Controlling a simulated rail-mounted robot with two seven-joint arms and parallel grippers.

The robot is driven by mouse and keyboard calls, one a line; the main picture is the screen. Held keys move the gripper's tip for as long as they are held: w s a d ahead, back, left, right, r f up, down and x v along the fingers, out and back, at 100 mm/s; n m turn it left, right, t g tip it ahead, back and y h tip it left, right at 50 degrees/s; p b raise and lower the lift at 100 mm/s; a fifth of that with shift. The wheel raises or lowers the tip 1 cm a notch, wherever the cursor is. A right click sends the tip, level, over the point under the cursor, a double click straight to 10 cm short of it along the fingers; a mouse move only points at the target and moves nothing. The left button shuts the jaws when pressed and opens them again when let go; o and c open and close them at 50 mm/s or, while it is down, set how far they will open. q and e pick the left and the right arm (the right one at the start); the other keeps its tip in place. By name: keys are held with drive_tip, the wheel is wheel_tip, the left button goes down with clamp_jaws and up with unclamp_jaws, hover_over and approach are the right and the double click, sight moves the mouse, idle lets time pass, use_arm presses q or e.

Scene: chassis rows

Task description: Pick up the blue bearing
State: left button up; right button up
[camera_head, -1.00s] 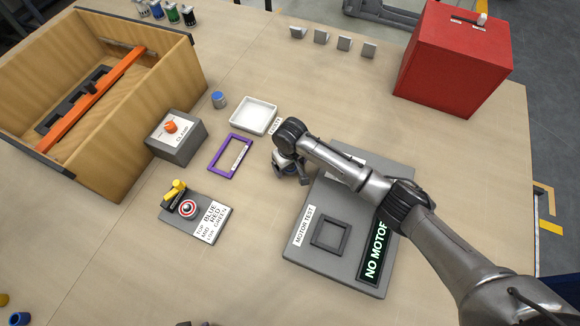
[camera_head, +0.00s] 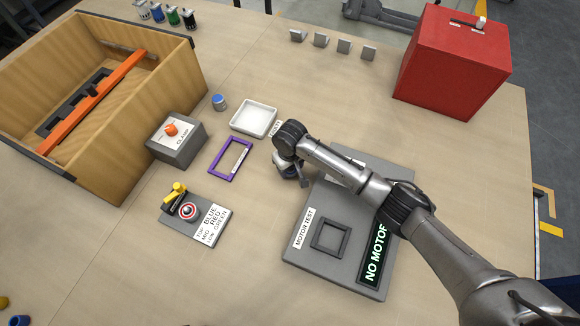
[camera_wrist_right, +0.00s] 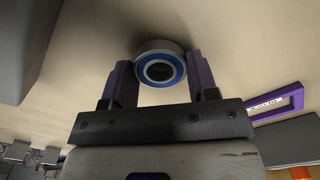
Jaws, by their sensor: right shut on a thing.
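In the right wrist view the blue bearing (camera_wrist_right: 161,69), a pale ring with a blue face and dark centre, sits between the two purple-grey fingers of my right gripper (camera_wrist_right: 161,78). The gripper is shut on it. In the head view my right gripper (camera_head: 291,171) points down just left of the grey motor test board. The bearing cannot be made out there behind the gripper and wrist. I cannot tell whether it touches the table. My left gripper is not in view.
The motor test board (camera_head: 300,258) is right of the gripper. A white tray (camera_head: 254,120), purple frame (camera_head: 217,173), clamp box (camera_head: 178,146) and blue-topped cylinder (camera_head: 219,102) stand left. A wooden crate (camera_head: 150,105) is far left, a red box (camera_head: 450,65) back right. The front middle is clear.

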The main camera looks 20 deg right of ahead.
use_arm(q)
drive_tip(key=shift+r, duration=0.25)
use_arm(e)
drive_tip(key=shift+r, duration=0.55)
use_arm(q)
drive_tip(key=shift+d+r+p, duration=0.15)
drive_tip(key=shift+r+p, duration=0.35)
drive_tip(key=shift+p, duration=0.15)
use_arm(e)
wheel_tip(320, 180, up, 3)
drive_tip(key=shift+f, duration=0.15)
drive_tip(key=s+d+r+p, duration=0.1)
drive_tip(key=s+d+r, duration=0.1)
drive_tip(key=s+d+r+p, duration=0.1)
drive_tip(key=s+r, duration=0.1)
drive_tip(key=s, duration=0.1)
drive_tip(key=s+d+r+p, duration=0.1)
drive_tip(key=s+d+r, duration=0.1)
drive_tip(key=s, duration=0.1)
drive_tip(key=shift+s+d+p, duration=0.25)
drive_tip(key=shift+d+p, duration=0.05)
drive_tip(key=shift+d, duration=0.05)
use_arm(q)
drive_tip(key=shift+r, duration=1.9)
use_arm(e)
drive_tip(key=shift+s+d+r, duration=0.35)
drive_tip(key=shift+s+r, duration=0.1)
drive_tip(key=shift+s, duration=0.1)
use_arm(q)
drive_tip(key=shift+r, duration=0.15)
